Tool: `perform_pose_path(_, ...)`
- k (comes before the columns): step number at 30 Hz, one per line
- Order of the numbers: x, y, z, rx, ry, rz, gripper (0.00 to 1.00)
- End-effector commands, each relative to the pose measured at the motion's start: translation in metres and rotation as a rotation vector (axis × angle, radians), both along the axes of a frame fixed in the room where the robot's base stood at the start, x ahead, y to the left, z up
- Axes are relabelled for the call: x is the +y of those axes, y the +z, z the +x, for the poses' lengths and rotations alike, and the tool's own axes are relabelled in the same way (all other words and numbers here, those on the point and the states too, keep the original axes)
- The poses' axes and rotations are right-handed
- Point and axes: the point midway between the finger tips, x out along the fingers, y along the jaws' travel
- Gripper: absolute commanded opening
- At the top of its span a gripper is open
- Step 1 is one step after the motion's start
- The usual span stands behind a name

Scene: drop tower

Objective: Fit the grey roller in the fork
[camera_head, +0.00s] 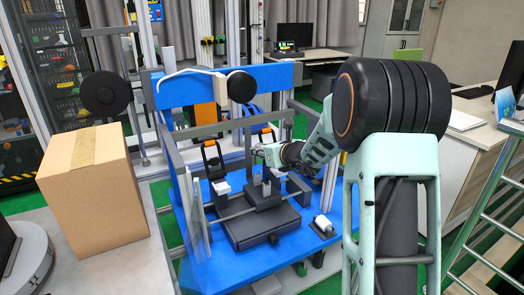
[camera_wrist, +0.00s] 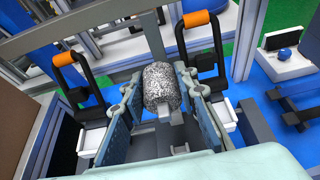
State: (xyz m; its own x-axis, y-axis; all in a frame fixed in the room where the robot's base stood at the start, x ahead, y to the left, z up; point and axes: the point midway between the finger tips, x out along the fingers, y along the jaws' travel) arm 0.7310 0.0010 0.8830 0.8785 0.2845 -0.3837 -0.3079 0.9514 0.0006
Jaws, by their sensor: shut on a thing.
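My gripper (camera_head: 262,152) is over the middle of the blue machine bed. In the wrist view its two blue-grey fingers (camera_wrist: 160,106) are shut on the grey roller (camera_wrist: 163,88), a speckled short cylinder between the fingertips. In the head view the roller is too small to tell from the gripper. Below the gripper, a dark block with short grey upright prongs (camera_head: 266,187) stands on a black base; this looks like the fork. I cannot tell whether the roller touches it. In the wrist view the fork is not clearly visible.
Black clamps with orange grips stand on both sides, left (camera_wrist: 66,60) and right (camera_wrist: 200,20). A grey crossbar and uprights frame the bed. A white cylinder (camera_head: 323,222) sits at the bed's right. A cardboard box (camera_head: 95,190) stands on the left table.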

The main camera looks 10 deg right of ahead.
Motion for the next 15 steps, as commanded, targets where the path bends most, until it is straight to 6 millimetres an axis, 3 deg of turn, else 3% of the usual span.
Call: perform_pose_path(15,0.000,-0.033,0.000,0.000,0.000,-0.001,0.00)
